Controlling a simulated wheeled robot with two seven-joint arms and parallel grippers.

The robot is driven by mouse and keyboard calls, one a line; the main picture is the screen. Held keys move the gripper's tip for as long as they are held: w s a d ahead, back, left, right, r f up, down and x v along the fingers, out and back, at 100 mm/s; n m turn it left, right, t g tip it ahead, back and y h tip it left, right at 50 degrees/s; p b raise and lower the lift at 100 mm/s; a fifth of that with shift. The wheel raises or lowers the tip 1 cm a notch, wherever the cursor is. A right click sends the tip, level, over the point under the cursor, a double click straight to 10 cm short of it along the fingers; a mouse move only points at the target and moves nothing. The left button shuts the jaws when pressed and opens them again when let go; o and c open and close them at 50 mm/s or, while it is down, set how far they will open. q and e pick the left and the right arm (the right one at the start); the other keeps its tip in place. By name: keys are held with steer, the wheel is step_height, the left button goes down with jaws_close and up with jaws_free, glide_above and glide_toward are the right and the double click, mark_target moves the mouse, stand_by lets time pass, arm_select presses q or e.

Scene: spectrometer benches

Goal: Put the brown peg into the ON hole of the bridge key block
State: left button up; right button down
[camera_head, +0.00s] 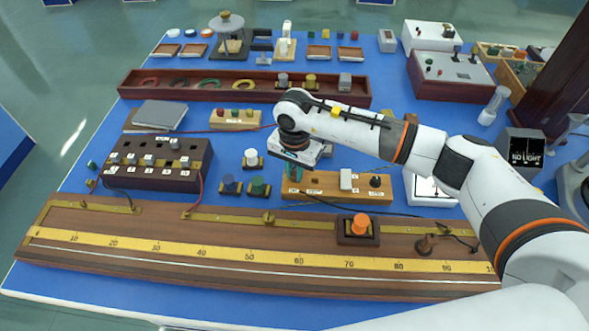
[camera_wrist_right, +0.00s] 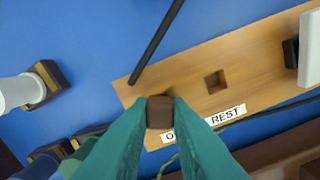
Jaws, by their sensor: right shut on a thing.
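The bridge key block is a long light-wood block (camera_head: 325,189) right of centre on the bench in the head view; it also fills the right of the wrist view (camera_wrist_right: 255,62). An empty square hole (camera_wrist_right: 215,82) shows above its REST label (camera_wrist_right: 228,115). My right gripper (camera_head: 292,180) is shut on the brown peg (camera_wrist_right: 160,112), whose square top shows between the teal fingertips. The peg is over the block's left end, beside a partly covered label starting with O. The ON hole is hidden; I cannot tell whether the peg is in it or above it. My left gripper is not in view.
A white-topped plug (camera_head: 251,157), a blue one (camera_head: 230,184) and a green one (camera_head: 258,186) stand left of the block. A long ruler board (camera_head: 200,262) lies in front. A dark lead (camera_wrist_right: 157,40) runs close to the block's end.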

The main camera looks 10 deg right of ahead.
steer(key=c, duration=1.3)
jaws_free()
steer(key=shift+o, duration=0.2)
step_height(320, 180, up, 12)
steer(key=b, duration=0.1)
steer(key=shift+b, duration=0.4)
